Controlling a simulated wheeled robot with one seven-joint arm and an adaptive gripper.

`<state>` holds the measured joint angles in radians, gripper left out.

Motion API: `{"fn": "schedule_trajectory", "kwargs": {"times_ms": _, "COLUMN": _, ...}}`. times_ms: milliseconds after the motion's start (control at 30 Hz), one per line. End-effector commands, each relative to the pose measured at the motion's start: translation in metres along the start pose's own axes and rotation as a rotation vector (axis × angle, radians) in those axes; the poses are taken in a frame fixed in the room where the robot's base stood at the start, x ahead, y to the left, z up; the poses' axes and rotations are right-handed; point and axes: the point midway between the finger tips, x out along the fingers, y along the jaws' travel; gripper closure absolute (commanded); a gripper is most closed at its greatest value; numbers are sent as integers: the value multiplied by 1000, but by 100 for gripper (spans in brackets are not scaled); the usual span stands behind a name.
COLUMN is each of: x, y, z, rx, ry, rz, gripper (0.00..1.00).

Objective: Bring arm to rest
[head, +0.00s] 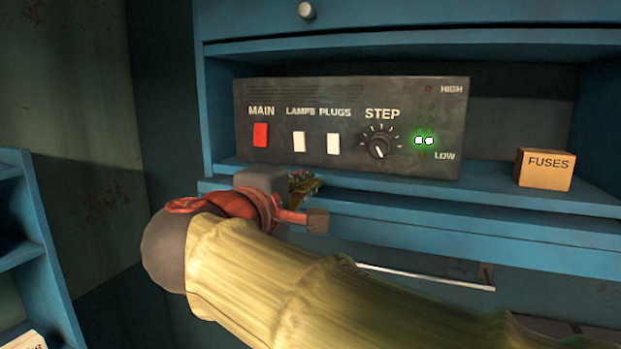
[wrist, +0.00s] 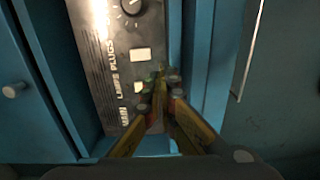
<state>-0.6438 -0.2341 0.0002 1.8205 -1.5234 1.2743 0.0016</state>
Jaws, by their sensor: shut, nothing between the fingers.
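My gripper (head: 306,186) is in front of the shelf edge, just below the control panel (head: 225,170), partly hidden by my own arm in the head view. In the wrist view my gripper (wrist: 161,88) has its yellow fingers converging to shut tips, with nothing held between them. The tips overlap the panel (wrist: 113,75) in that view; I cannot tell whether they touch anything. My arm reaches from the lower right of the head view toward the shelf.
The panel has a red MAIN switch (head: 260,135), two white switches, a STEP dial (head: 379,146) and green lights (head: 424,140) near LOW. A FUSES box (head: 544,169) sits on the blue shelf (head: 480,187). A thin white rod (head: 430,277) shows below. Another blue shelf unit (head: 35,220) stands left.

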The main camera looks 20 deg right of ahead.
Motion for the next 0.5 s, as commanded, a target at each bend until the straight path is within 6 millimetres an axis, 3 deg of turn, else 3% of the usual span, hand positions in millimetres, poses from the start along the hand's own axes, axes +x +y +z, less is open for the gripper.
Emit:
{"fn": "schedule_trajectory", "kwargs": {"times_ms": 400, "x": -2, "y": -1, "z": -2, "rx": 0, "ry": 8, "rz": -2, "gripper": 100}}
{"fn": "schedule_trajectory", "kwargs": {"times_ms": 500, "x": -2, "y": -19, "z": -10, "rx": 11, "ry": 35, "rz": -60, "gripper": 100}}
